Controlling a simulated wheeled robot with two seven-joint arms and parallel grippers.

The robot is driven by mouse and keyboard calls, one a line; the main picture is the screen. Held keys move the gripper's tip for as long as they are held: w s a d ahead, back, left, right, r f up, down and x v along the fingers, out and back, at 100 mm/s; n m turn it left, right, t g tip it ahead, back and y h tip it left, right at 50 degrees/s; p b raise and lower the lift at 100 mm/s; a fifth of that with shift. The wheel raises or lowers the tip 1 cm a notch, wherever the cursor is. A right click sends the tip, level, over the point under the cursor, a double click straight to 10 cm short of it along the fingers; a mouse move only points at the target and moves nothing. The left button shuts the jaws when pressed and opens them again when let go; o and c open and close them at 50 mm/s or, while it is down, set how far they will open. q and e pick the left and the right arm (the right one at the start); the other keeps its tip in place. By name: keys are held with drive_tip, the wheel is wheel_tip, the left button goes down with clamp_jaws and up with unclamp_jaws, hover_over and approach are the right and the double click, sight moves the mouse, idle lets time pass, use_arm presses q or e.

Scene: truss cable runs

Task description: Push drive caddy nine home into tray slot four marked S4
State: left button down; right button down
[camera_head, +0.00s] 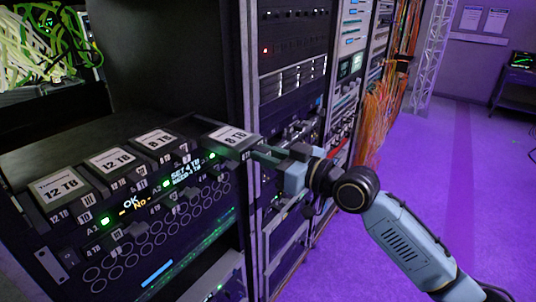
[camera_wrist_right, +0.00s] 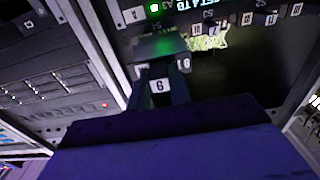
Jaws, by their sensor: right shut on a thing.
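The drive tray (camera_head: 150,240) fills the lower left of the head view, with a row of caddies along its top. The caddy with an 8 TB label (camera_head: 229,134) is at the row's right end. My right gripper (camera_head: 265,153) is shut on this caddy's front end. In the right wrist view the held caddy (camera_wrist_right: 160,48) is between the fingers (camera_wrist_right: 162,85); its tag appears inverted, and reads as a 9 when turned over. My left gripper is out of view.
Other caddies labelled 12 TB (camera_head: 62,187) and 8 TB (camera_head: 155,140) stand to the left. A lit display (camera_head: 186,172) is on the tray front. A rack upright (camera_head: 250,80) and cable bundles (camera_head: 380,110) stand to the right. The purple floor (camera_head: 480,190) is clear.

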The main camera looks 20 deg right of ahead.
sight(254, 146)
drive_tip(key=shift+r, duration=0.15)
idle(0.4)
drive_tip(key=shift+w, duration=0.1)
drive_tip(key=shift+x, duration=1.4)
drive_tip(key=shift+w+a, duration=0.15)
drive_tip(key=shift+a, duration=0.05)
drive_tip(key=shift+x, duration=1.25)
idle(0.4)
drive_tip(key=shift+w, duration=0.1)
